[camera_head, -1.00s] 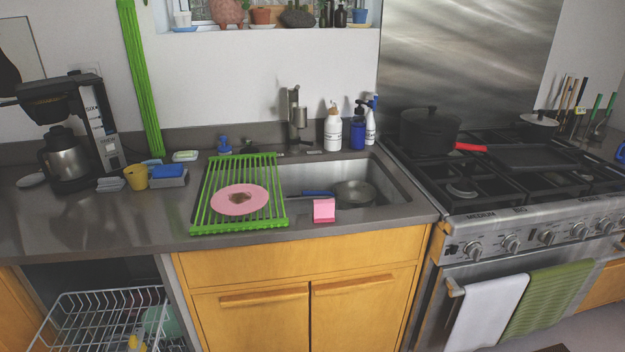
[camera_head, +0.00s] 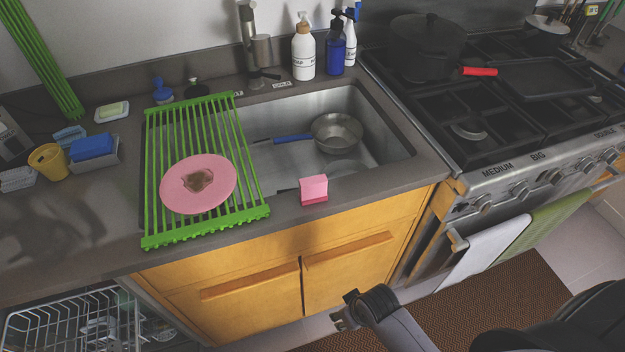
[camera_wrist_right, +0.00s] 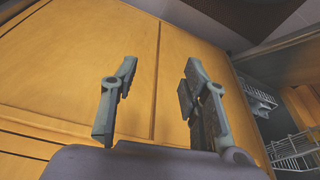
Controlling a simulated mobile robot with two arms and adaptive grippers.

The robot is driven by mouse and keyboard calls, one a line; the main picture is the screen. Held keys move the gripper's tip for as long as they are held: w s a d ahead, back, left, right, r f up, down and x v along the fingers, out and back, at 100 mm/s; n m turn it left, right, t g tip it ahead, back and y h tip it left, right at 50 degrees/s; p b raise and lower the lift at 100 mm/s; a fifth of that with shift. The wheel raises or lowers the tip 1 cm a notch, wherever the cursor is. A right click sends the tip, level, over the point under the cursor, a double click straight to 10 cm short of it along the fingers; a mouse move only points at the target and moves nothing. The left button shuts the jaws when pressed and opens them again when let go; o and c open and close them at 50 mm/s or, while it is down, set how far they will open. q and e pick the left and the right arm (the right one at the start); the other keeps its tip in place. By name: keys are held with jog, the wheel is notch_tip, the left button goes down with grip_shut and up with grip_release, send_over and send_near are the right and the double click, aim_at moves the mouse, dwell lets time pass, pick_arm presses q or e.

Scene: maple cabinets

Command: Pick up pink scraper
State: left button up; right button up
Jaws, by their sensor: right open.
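The pink scraper (camera_head: 313,188) sits on the front edge of the sink, a small block with a light pink upper part and a darker pink lower strip. My right gripper (camera_head: 341,318) is low in front of the cabinet doors, below and apart from the scraper. In the right wrist view my right gripper (camera_wrist_right: 155,95) is open with nothing between its fingers, facing the wooden doors. The scraper does not show in that view. My left gripper is not in view.
A green rack (camera_head: 155,205) lies over the sink's left side with a stained pink plate (camera_head: 222,187) on it. A pan (camera_head: 336,131) lies in the sink (camera_head: 375,115). The stove (camera_head: 480,215) stands right. An open dish basket (camera_head: 70,318) is at lower left.

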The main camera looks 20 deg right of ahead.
jog(key=w+a+r+n+y+p, duration=0.1)
jog(key=a+r, duration=0.1)
jog(key=r, duration=0.8)
jog(key=w+a+r+n+p, duration=0.1)
jog(key=a+r, duration=0.1)
jog(key=r, duration=0.8)
jog(key=w+a+r+n+y, duration=0.2)
jog(key=w+a+r+n, duration=0.5)
jog(key=w+a, duration=0.15)
notch_tip(320, 180, up, 20)
jog(key=f+n+g+h, duration=0.1)
jog(key=n+g+h, duration=0.25)
jog(key=n, duration=0.25)
send_over(313, 180)
jog(key=shift+t+h, duration=0.25)
jog(key=shift+t, duration=0.1)
notch_tip(313, 180, down, 11)
jog(key=shift+a+f+p, duration=0.1)
jog(key=shift+p, duration=0.9)
jog(key=f+p, duration=0.1)
jog(key=f, duration=0.3)
jog(key=shift+d+f+p, duration=0.2)
jog(key=shift+f+p, duration=0.15)
jog(key=shift+f, duration=0.35)
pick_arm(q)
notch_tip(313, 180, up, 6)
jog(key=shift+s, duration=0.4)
